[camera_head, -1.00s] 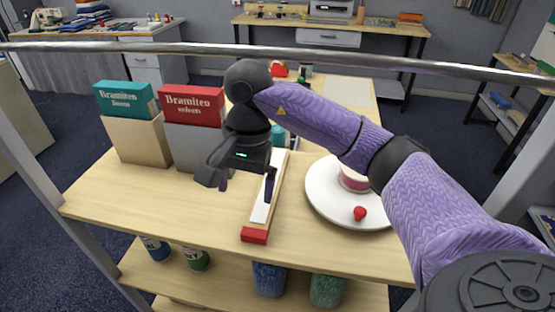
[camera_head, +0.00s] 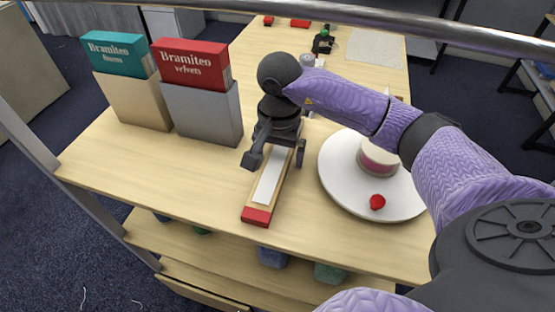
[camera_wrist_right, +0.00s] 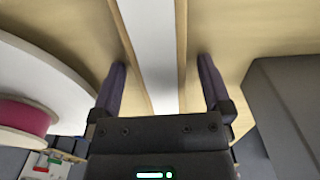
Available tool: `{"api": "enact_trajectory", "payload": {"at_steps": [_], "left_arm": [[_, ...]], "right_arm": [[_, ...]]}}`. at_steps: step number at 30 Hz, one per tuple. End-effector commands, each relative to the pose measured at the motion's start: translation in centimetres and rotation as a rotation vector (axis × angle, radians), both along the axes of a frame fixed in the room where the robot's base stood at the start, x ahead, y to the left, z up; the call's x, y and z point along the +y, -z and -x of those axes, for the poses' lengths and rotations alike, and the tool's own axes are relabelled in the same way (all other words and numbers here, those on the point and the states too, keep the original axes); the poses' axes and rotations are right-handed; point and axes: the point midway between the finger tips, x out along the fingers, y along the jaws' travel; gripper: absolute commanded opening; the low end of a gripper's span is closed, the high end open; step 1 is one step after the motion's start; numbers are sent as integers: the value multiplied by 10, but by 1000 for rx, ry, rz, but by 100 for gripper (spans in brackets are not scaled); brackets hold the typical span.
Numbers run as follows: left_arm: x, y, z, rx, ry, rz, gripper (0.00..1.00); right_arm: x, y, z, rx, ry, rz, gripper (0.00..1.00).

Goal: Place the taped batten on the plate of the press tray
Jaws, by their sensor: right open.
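The taped batten (camera_head: 268,186) is a wooden strip with a white face and a red near end. It lies lengthwise on the table, and its far part is hidden behind my right gripper. My right gripper (camera_head: 275,160) is open, with one finger on each side of the batten in the head view. In the right wrist view, the batten's white strip (camera_wrist_right: 150,45) runs between the open fingers of the gripper (camera_wrist_right: 162,62). I cannot tell whether the fingertips touch it. I cannot clearly identify the press tray or its plate. My left gripper is not in view.
A round white disc (camera_head: 340,190) carrying a pink-banded spool (camera_head: 378,160) and a red knob-like piece (camera_head: 377,202) is right of the batten. Grey (camera_head: 208,115) and beige (camera_head: 133,102) boxes holding red and teal ones stand left. A metal rail (camera_head: 350,24) crosses above.

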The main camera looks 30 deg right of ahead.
Motion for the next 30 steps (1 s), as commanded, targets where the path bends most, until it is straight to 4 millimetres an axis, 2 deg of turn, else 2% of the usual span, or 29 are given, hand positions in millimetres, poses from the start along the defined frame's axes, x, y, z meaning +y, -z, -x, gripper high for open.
{"api": "enact_trajectory", "payload": {"at_steps": [3,17,23,25,30], "left_arm": [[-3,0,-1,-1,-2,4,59],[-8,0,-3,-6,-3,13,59],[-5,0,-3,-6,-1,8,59],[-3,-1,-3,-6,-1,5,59],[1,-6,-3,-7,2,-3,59]], "right_arm": [[0,-1,0,0,0,0,98],[0,-1,0,1,1,-1,0],[0,-2,0,0,1,0,0],[0,-9,0,-1,1,0,0],[0,-53,-1,-6,0,-1,0]]}}
